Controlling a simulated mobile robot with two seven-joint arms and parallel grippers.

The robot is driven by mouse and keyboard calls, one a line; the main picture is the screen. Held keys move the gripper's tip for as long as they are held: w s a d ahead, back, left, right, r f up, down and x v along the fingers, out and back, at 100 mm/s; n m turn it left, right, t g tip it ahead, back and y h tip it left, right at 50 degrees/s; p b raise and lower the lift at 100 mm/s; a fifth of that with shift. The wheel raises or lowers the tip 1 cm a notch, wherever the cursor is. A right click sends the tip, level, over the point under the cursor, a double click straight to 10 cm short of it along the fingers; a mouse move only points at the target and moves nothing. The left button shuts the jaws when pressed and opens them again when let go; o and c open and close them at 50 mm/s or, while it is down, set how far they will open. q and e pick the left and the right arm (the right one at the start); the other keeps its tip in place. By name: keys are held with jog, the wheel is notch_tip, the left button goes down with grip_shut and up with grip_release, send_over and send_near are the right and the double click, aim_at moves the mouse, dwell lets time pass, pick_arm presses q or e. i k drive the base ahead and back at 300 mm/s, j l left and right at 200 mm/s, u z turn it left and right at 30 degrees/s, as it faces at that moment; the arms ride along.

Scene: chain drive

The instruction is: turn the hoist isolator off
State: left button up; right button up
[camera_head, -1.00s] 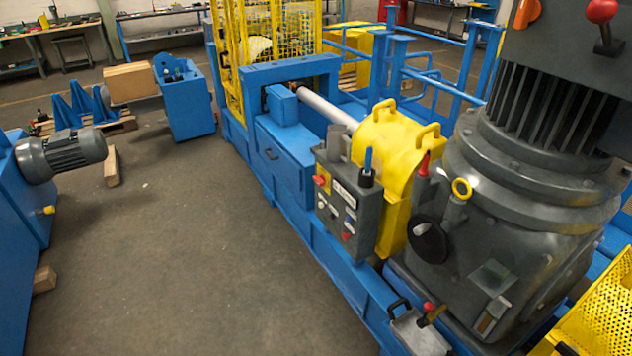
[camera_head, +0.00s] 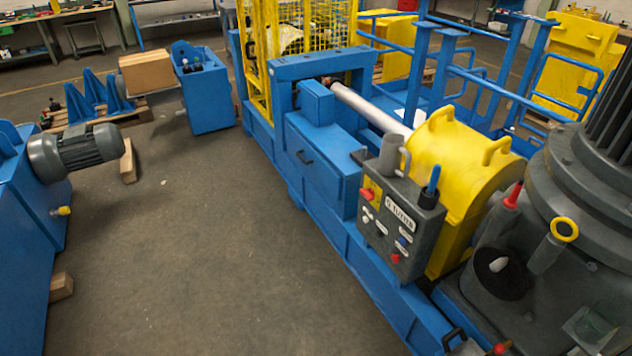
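A grey control box (camera_head: 400,228) stands on the blue machine frame right of centre. Near its upper left corner a red rotary switch (camera_head: 367,194) sits on a yellow plate. The switch's handle position is too small to tell. A white label (camera_head: 400,214) and several small buttons are on the same face; the lettering is not clearly readable. I cannot tell from the lettering whether this switch is the hoist isolator. Neither of my grippers is in view.
A yellow guard (camera_head: 465,150) with loop handles stands behind the box. A large grey motor housing (camera_head: 590,190) fills the right side. A blue machine with a grey motor (camera_head: 75,150) is at the left. The concrete floor (camera_head: 200,240) between is clear.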

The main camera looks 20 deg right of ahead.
aim_at(369, 195)
jog(key=i+j+u, duration=0.3)
jog(key=i, duration=0.4)
jog(key=i+u, duration=0.35)
jog(key=i, duration=0.35)
jog(key=i+z, duration=0.35)
jog(key=i+j+z, duration=0.55)
jog(key=i+z, duration=0.2)
jog(key=i+j+z, duration=0.2)
jog(key=z, duration=0.2)
jog(key=i+j+z, duration=0.15)
jog(key=z, duration=0.2)
jog(key=i+j+z, duration=0.1)
jog(key=j+z, duration=0.3)
jog(key=i+j+z, duration=0.35)
jog(key=i+z, duration=0.15)
jog(key=i, duration=0.1)
